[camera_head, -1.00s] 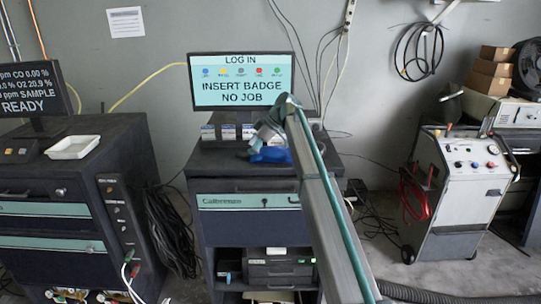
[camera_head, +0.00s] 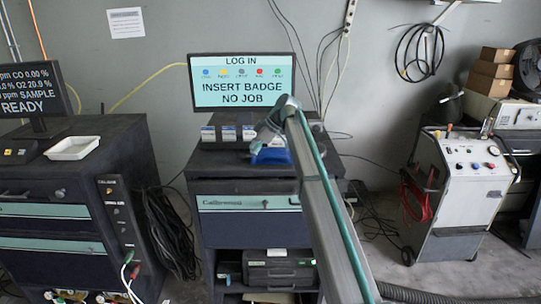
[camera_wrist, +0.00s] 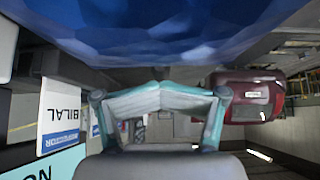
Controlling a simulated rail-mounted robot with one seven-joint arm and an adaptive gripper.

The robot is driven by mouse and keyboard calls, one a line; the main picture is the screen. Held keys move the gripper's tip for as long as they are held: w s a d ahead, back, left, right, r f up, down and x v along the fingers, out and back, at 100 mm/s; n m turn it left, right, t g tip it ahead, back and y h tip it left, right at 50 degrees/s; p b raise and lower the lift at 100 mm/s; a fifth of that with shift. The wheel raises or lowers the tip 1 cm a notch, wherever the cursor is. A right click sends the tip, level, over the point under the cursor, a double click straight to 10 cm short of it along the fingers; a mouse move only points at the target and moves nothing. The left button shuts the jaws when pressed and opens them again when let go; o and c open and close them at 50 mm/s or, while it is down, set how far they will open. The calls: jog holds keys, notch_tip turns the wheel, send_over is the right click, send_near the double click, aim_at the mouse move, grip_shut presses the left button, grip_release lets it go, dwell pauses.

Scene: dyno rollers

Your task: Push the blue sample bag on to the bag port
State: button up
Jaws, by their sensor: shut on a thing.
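The blue sample bag (camera_head: 276,157) shows under the end of my arm, in front of the monitor and above the middle cabinet's top. In the wrist view the bag (camera_wrist: 170,30) fills the upper part, close to the camera. My gripper (camera_head: 264,145) is shut on the bag. In the wrist view my gripper's grey and teal fingers (camera_wrist: 158,92) meet the bag's lower edge; the exact grip point is hidden. The bag port cannot be told for sure; small fittings show on the left cabinet's side panel (camera_head: 116,215).
Upright cards (camera_head: 228,133) stand behind the bag, below the monitor (camera_head: 243,81). A white tray (camera_head: 72,148) lies on the left cabinet (camera_head: 100,165). Black cables (camera_head: 168,230) hang between the cabinets. A white wheeled machine (camera_head: 465,185) stands at the right on open floor.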

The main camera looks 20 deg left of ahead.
jog(key=shift+r, duration=1)
grip_shut()
jog(key=shift+r+p, duration=0.45)
jog(key=shift+r, duration=1.5)
jog(key=shift+c, duration=0.6)
grip_release()
jog(key=o, duration=0.5)
notch_tip(320, 180, up, 9)
send_over(270, 152)
jog(key=shift+r, duration=0.2)
